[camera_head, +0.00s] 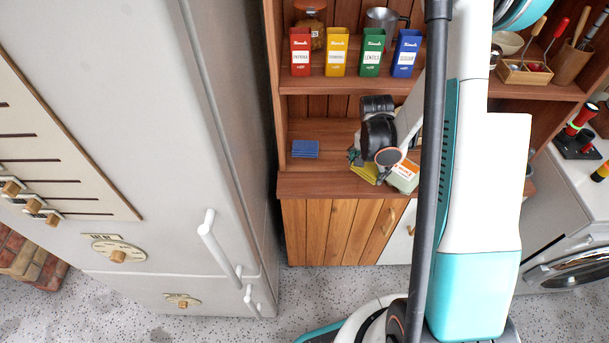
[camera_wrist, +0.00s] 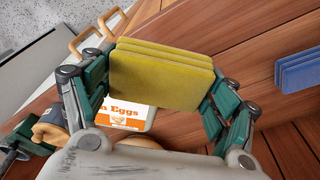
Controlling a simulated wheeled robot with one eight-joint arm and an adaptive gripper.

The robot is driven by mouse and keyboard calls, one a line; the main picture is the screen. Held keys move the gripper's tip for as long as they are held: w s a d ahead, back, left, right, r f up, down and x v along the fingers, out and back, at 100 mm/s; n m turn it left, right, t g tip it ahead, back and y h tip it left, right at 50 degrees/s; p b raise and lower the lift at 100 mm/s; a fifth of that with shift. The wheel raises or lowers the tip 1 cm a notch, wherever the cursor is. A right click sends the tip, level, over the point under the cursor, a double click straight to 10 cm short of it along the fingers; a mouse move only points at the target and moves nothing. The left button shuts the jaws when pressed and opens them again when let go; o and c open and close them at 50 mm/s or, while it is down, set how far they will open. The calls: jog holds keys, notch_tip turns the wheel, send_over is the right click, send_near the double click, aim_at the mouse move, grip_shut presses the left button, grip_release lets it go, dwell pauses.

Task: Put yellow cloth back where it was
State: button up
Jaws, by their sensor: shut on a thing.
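The yellow cloth (camera_wrist: 160,78) is a folded stack between the two green-padded fingers of my gripper (camera_wrist: 158,95) in the wrist view. The gripper is shut on it at both ends. In the head view the cloth (camera_head: 367,171) shows as a small yellow patch under my gripper (camera_head: 368,166), above the front part of the wooden cabinet's counter (camera_head: 320,184). My wrist hides part of it there. I cannot tell whether the cloth touches the counter.
A folded blue cloth (camera_head: 305,149) lies on the counter to the left; it also shows in the wrist view (camera_wrist: 300,70). An egg carton (camera_head: 404,176) stands close to the right of the gripper. Red, yellow, green and blue tins (camera_head: 372,52) stand on the shelf above.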

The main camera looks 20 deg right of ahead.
jog(key=b, duration=0.3)
send_over(305, 180)
jog(key=shift+s+d+f, duration=0.1)
jog(key=shift+s+f, duration=0.05)
jog(key=shift+s, duration=0.2)
jog(key=shift+a+f+b, duration=0.2)
jog(key=shift+f+b, duration=0.3)
jog(key=shift+f, duration=0.55)
jog(key=shift+w+a+f+b, duration=0.15)
jog(key=shift+f+b, duration=0.9)
jog(key=shift+f, duration=1.35)
jog(key=shift+f, duration=0.2)
jog(key=o, duration=0.9)
jog(key=shift+r, duration=0.1)
jog(key=shift+o, duration=0.2)
jog(key=shift+r, duration=0.15)
